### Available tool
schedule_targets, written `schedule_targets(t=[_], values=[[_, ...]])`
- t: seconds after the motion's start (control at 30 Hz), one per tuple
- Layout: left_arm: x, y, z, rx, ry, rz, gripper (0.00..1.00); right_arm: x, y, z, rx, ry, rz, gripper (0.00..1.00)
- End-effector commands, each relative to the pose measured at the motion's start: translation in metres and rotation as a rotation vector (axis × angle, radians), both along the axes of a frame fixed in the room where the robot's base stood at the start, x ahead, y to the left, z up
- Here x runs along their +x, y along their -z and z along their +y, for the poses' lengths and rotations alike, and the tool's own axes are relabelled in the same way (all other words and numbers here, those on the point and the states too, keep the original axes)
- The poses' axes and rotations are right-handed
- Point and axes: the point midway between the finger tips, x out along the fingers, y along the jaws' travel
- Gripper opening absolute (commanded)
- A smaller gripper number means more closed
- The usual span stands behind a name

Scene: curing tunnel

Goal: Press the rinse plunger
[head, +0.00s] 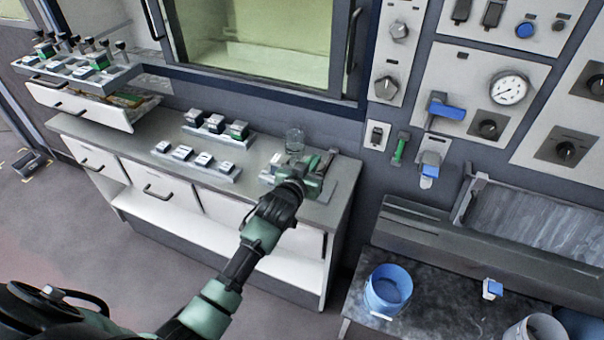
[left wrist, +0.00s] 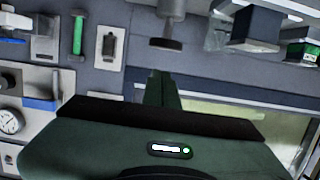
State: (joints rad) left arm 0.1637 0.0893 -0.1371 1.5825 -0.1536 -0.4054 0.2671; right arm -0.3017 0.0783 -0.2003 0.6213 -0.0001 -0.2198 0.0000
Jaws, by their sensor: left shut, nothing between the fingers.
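A grey plunger with a round dark cap (left wrist: 166,43) shows at the top centre of the left wrist view, where the scene is upside down. I take it for the rinse plunger. My left gripper (head: 312,172) is over the right end of the counter in the head view. Its shut, empty fingers (left wrist: 163,90) point toward the plunger in the left wrist view, with a gap visible in the picture. In the head view the gripper covers much of this spot, and I cannot clearly tell the plunger apart. My right gripper is not in view.
A clear glass (head: 295,140) stands just behind the gripper on the grey counter (head: 262,160). Blocks on trays (head: 225,172) lie left of it. The wall panel (head: 470,75) has knobs, a gauge (head: 509,89) and a blue lever (head: 447,111). A blue bucket (head: 388,290) stands at lower right.

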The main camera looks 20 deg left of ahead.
Motion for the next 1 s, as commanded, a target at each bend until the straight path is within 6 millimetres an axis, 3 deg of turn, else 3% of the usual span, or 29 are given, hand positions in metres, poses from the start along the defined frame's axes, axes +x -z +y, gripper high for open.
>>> schedule_targets(t=[0.03,0.43,0.6,1.0], values=[[-0.014,0.009,0.0,0.0,0.001,0.007,0.0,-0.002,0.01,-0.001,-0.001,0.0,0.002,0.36],[-0.079,-0.01,0.002,0.0,0.001,0.003,0.0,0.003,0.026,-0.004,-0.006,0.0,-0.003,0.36],[-0.089,-0.014,0.003,0.0,0.001,0.003,0.0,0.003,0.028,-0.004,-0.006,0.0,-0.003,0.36],[-0.09,-0.016,0.002,0.0,0.001,0.002,0.0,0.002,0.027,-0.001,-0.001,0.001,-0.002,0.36]])
